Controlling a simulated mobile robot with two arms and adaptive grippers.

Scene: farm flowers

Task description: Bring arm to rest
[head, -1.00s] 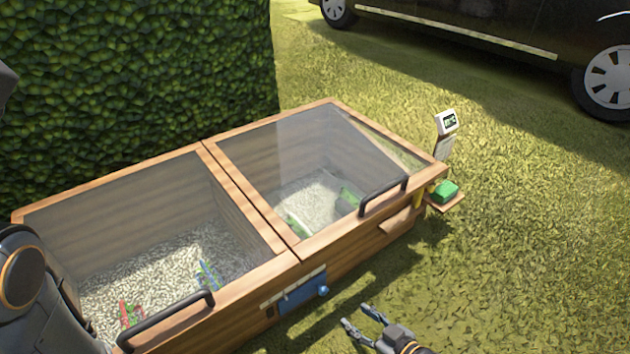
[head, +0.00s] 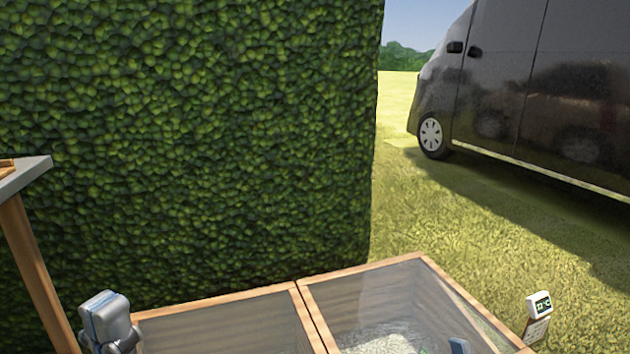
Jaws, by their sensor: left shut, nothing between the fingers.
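My left gripper (head: 459,346) shows only as a small blue-grey tip at the bottom edge of the head view, in front of the right glazed section of the cold frame (head: 362,268). Its fingers are together with nothing seen between them. The rest of the gripper is below the picture. A grey part of my left arm (head: 106,318) stands at the lower left. My right gripper is out of view.
The wooden cold frame fills the bottom centre; its front is cut off. A small white display (head: 540,304) stands at its right end. A tall hedge (head: 190,130) rises behind, with a dark van (head: 560,100) beyond the grass. A table corner (head: 25,177) is at the left.

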